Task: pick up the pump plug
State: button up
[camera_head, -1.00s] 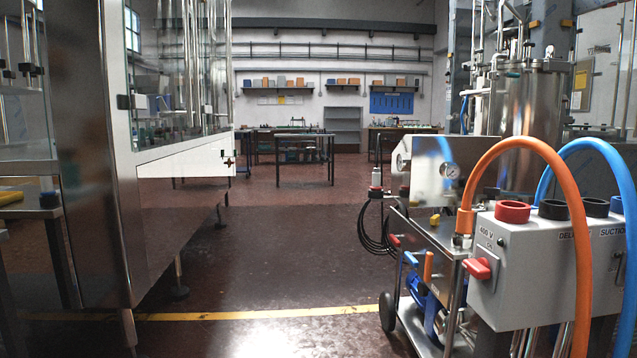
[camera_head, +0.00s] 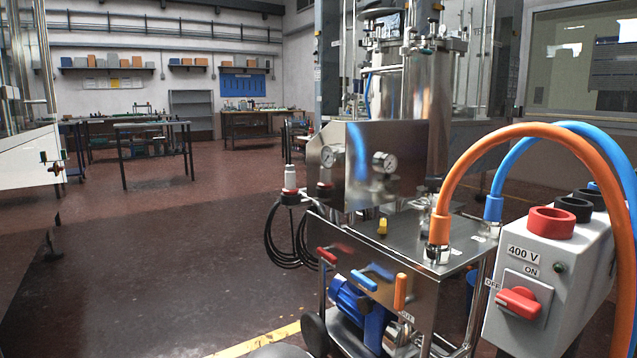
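What looks like the pump plug (camera_head: 290,180) stands upright at the left side of the steel pump cart (camera_head: 385,238). It has a pale grey body with a red and black part low down. Black cable (camera_head: 276,240) hangs in coils below it. I cannot tell what holds the plug to the cart. My gripper does not show in this view.
A grey 400 V control box (camera_head: 560,270) with a red switch stands close at right. A blue pump motor (camera_head: 358,305) sits low on the cart. Open floor (camera_head: 170,270) lies left of the cart.

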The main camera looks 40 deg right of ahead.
aim_at(289, 189)
jog(key=z, duration=0.85)
jog(key=i, duration=0.9)
jog(key=z, duration=0.9)
